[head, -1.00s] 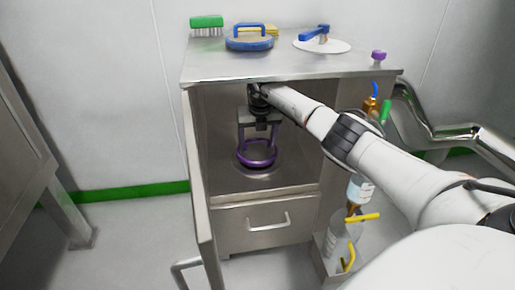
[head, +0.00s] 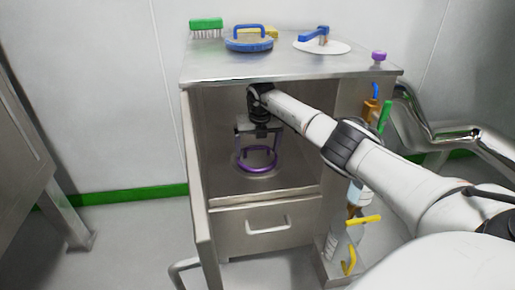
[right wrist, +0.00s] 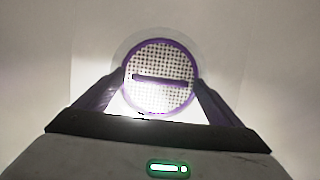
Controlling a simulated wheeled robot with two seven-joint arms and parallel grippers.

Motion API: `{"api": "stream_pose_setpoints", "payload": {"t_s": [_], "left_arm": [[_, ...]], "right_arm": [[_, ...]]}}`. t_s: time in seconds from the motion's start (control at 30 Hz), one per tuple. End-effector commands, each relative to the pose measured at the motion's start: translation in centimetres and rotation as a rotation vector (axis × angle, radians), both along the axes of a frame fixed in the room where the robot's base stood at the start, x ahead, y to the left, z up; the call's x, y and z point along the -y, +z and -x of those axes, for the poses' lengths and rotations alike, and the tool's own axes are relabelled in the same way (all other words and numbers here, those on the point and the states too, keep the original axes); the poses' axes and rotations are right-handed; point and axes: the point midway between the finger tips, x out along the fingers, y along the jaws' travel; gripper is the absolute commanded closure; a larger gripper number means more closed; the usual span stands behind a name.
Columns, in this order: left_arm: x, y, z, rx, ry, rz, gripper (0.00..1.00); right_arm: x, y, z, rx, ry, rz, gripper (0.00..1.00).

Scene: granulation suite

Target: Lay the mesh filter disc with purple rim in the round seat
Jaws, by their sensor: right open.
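The mesh filter disc (head: 258,168) has a purple rim. In the right wrist view its pale perforated mesh (right wrist: 160,95) shows, with a dark purple bar across it. It appears to lie flat within the round seat (head: 236,164) on the cabinet floor; a pale ring of the seat (right wrist: 119,60) shows around it, wider on the left. Whether it sits fully down I cannot tell. My right gripper (head: 258,148) points down over the disc. Its fingers are open, one on each side (right wrist: 160,92), apart from the bar. My left gripper is not in view.
On top are a green brush (head: 206,24), a blue-handled round lid (head: 249,44), a white disc with a blue handle (head: 322,46) and a purple knob (head: 379,56). A drawer (head: 240,228) is below.

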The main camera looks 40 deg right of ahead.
Motion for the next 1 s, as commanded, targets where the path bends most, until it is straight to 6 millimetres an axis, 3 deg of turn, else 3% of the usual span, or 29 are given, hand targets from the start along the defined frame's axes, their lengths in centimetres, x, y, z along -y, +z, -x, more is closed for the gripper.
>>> {"api": "stream_pose_setpoints", "payload": {"t_s": [0.17,0.23,0.33,1.0], "left_arm": [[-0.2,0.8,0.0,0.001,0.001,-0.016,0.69],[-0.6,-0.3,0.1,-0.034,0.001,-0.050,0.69],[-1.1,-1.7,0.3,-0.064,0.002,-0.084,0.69],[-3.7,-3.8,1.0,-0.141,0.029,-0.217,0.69]], "right_arm": [[0.0,1.3,0.1,0.001,0.000,0.001,0.11],[-0.1,2.4,0.3,0.001,0.002,0.002,0.11],[-0.5,2.1,1.1,0.000,0.001,0.003,0.11],[-5.5,1.9,9.4,-0.003,0.002,0.001,0.11]]}}
